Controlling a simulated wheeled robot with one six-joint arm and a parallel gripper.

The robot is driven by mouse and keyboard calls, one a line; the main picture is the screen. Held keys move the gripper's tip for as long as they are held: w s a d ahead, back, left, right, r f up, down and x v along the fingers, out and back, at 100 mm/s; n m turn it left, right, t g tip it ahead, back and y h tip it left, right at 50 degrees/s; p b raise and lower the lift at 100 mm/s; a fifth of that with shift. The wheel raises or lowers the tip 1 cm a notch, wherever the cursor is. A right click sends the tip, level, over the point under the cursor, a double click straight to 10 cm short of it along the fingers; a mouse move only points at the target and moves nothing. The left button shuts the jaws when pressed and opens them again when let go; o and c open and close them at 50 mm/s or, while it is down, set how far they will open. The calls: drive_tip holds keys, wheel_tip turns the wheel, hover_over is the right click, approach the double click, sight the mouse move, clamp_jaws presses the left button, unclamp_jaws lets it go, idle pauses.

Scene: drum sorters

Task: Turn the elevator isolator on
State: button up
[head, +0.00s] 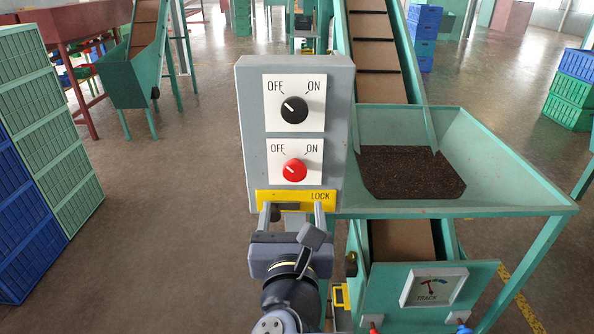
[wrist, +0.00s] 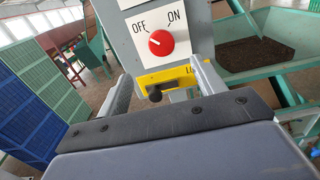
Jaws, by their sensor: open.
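A grey control box (head: 244,130) stands ahead. Its upper black knob (head: 293,110) and lower red knob (head: 294,170) each have OFF and ON marks, and both pointers lean up-left towards OFF. The red knob also shows in the wrist view (wrist: 161,43). No label naming the isolator is readable. Below the red knob is a yellow plate (head: 262,194) marked LOCK, with a small dark peg (wrist: 154,94) at its left part. My gripper (head: 292,209) is open and empty, its fingers either side of the lock's lower part, below the red knob. Whether they touch it I cannot tell.
A green hopper (head: 500,150) with dark grains stands right of the box, below an inclined belt (head: 378,60). A dial (head: 433,287) marked TRACK is at lower right. Stacked green and blue crates (head: 50,120) are at left. Floor between crates and box is clear.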

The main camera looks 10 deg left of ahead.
sight(295, 174)
drive_tip(key=p+x, duration=0.1)
drive_tip(key=x, duration=0.9)
drive_tip(key=shift+w+d, duration=0.15)
drive_tip(key=shift+w, duration=0.05)
drive_tip(key=shift+c, duration=0.3)
drive_tip(key=c, duration=0.9)
drive_tip(key=shift+c, duration=0.2)
